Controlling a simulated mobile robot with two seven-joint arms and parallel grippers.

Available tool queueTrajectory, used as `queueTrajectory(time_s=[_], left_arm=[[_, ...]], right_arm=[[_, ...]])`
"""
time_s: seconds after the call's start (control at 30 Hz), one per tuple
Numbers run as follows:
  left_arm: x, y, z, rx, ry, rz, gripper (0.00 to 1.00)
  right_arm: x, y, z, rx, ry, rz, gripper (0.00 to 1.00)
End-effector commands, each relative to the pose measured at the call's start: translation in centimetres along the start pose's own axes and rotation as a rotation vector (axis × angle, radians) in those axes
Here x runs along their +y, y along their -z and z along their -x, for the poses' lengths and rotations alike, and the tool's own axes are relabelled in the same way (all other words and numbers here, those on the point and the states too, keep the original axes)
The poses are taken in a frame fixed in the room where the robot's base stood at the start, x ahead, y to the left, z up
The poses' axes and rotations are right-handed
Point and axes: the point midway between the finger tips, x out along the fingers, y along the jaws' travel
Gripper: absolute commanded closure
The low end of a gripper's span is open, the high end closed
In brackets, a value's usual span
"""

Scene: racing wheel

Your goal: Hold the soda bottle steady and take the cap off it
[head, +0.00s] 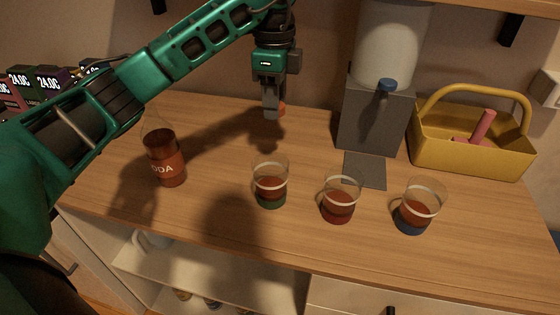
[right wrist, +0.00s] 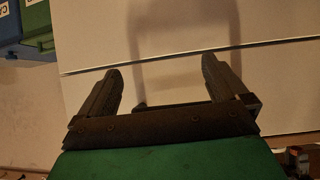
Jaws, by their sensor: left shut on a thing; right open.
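The soda bottle (head: 167,168) stands upright on the left of the wooden counter. It has a red label and dark liquid inside; its mouth is hidden behind my left arm. My left gripper (head: 272,112) points down at the back middle of the counter, well to the right of the bottle. It is shut on a small orange-red piece (head: 282,109) that looks like the cap, mostly covered by the fingers. My right gripper (right wrist: 160,70) shows only in the right wrist view, open and empty, before a pale panel.
Three cups with dark red liquid, green-based (head: 270,187), red-based (head: 340,205) and blue-based (head: 416,212), stand along the front. A grey dispenser (head: 362,120) and a yellow caddy (head: 465,155) stand at the back right. The counter between bottle and green-based cup is clear.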

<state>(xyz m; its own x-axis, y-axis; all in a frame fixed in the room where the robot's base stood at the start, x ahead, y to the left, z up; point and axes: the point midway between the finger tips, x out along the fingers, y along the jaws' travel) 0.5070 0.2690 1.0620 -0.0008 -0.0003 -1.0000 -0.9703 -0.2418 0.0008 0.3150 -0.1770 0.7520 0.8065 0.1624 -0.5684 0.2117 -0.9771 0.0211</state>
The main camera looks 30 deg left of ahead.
Motion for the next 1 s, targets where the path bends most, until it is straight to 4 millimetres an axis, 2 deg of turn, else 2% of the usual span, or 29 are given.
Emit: queueTrajectory(time_s=[0.03,0.1,0.33,0.63,0.83,1.0], left_arm=[[0.1,0.1,-2.2,0.001,-0.006,-0.001,0.97],[0.1,0.1,-4.0,0.002,-0.006,-0.003,0.97],[0.1,0.0,-8.9,-0.001,-0.003,-0.002,0.97],[0.0,0.0,-11.5,0.0,-0.001,-0.002,0.97],[0.1,0.0,-14.5,-0.001,-0.003,-0.002,0.97],[0.0,0.0,-14.9,0.0,0.002,-0.003,0.97]], right_arm=[[0.0,-0.8,-0.5,-0.001,0.0,0.0,0.0],[0.0,-1.2,-0.8,-0.001,0.0,0.0,0.0],[0.0,-1.2,-0.7,-0.004,0.0,0.0,0.0],[-0.1,-1.2,-0.8,-0.002,0.001,0.0,0.0],[-0.1,-1.3,-0.9,-0.001,0.001,0.0,0.0],[-0.1,-1.3,-0.8,-0.001,0.001,0.0,0.0]])
